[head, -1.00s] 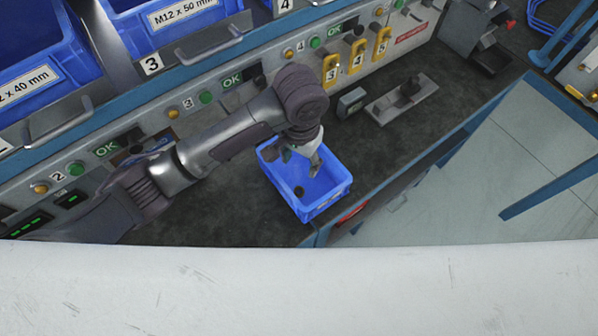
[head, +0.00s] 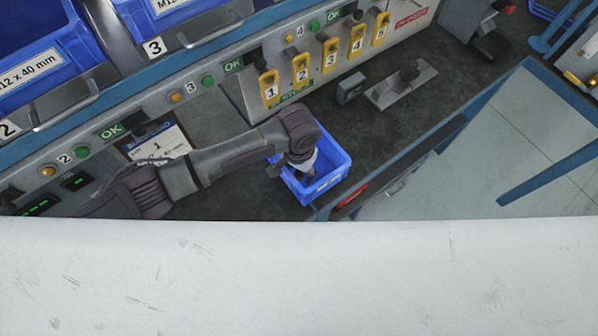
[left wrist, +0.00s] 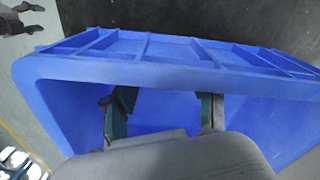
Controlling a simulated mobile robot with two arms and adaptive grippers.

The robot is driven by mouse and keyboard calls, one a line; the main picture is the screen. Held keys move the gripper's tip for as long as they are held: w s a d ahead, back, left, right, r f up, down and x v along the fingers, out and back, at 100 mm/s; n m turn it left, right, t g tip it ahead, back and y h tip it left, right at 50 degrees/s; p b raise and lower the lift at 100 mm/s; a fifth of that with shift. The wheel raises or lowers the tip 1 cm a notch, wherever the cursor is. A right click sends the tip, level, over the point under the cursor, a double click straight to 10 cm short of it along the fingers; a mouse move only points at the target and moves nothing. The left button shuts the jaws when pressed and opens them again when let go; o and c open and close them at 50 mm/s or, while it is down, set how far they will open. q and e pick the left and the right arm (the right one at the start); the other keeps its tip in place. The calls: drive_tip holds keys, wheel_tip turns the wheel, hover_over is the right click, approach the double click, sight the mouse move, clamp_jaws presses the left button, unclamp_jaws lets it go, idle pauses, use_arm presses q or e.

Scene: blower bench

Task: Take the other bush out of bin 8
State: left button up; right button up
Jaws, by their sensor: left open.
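A small blue bin (head: 327,187) stands on the dark bench top near its front edge. I take it for bin 8, but its label is not legible. My left gripper (head: 307,174) points down into the bin and covers much of its inside. In the left wrist view the open fingers (left wrist: 165,112) reach past the rim of the bin (left wrist: 150,70), with nothing seen between them. No bush shows in either view now; the arm, gripper and bin wall hide part of the inside.
A row of yellow numbered tags (head: 301,67) hangs behind the bin. A grey fixture plate (head: 402,84) and a small grey box (head: 351,89) stand beyond it. Large blue bins (head: 45,60) sit on the upper shelf. A white surface (head: 300,280) fills the foreground.

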use_arm(q)
clamp_jaws()
use_arm(e)
drive_tip(key=shift+s, duration=0.4)
use_arm(q)
drive_tip(key=shift+r, duration=0.1)
